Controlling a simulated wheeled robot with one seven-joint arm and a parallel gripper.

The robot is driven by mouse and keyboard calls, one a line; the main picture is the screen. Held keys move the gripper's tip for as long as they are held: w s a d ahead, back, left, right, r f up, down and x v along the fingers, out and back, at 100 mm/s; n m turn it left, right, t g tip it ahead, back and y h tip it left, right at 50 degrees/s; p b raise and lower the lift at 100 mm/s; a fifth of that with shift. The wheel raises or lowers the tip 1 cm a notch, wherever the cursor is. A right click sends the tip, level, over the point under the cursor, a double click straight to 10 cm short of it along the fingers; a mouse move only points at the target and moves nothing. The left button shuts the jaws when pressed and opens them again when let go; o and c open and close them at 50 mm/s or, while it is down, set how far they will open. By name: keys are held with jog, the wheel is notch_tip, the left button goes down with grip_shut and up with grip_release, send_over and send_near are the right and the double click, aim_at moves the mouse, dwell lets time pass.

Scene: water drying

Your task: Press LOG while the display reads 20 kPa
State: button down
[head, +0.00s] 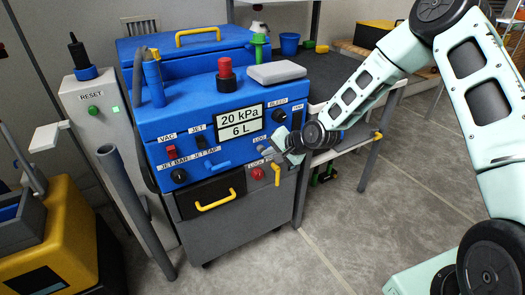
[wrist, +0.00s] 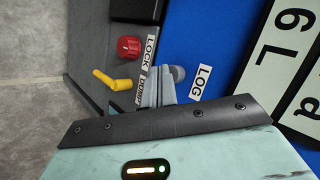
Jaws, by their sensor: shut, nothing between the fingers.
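The display (head: 240,121) on the blue machine reads 20 kPa and 6 L. Part of it also shows in the wrist view (wrist: 290,50). The LOG label (wrist: 202,82) is on the blue panel beside a round grey button (wrist: 178,73). My gripper (wrist: 160,84) is shut and empty, with its fingertips right at this button and partly covering it. I cannot tell whether they touch it or whether it is pushed in. In the head view my gripper (head: 284,146) is at the lower right of the panel, below the display.
A red knob (wrist: 129,46) by the LOCK label and a yellow lever (wrist: 112,80) are close to my fingers. The BLEED knob (head: 279,116) is above my gripper. A shelf cart (head: 352,135) stands to the right. Open floor (head: 335,235) lies in front.

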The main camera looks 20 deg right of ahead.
jog(key=shift+w+a, duration=0.15)
jog(key=shift+w, duration=0.35)
dwell(0.6)
jog(key=shift+s, duration=0.15)
jog(key=shift+s+d+p, duration=0.25)
jog(key=shift+s+p, duration=0.1)
jog(key=shift+s, duration=0.4)
jog(key=shift+s+d+p, duration=0.2)
jog(key=shift+s, duration=0.6)
jog(key=shift+s+d+p, duration=0.15)
jog(key=shift+s, duration=0.7)
jog(key=shift+s+d+p, duration=0.2)
jog(key=shift+s, duration=0.6)
